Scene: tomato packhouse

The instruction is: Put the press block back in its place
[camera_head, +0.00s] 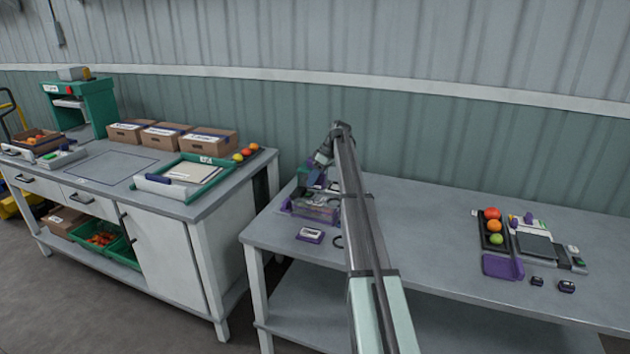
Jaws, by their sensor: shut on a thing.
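My gripper (318,170) is at the far end of my arm, over the left end of the right-hand table. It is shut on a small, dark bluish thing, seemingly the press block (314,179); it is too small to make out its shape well. Just below it stands a clear box with purple edges (316,208), among green and purple parts. My arm hides part of this area. I cannot tell whether the held block touches anything, nor which spot is its place.
A small purple-and-white device (310,235) and a dark ring (338,242) lie in front of the box. At right are a dark tray (482,229) of tomatoes, a scale-like device (537,246) and a purple tray (497,266). The left bench (120,198) stands across a gap.

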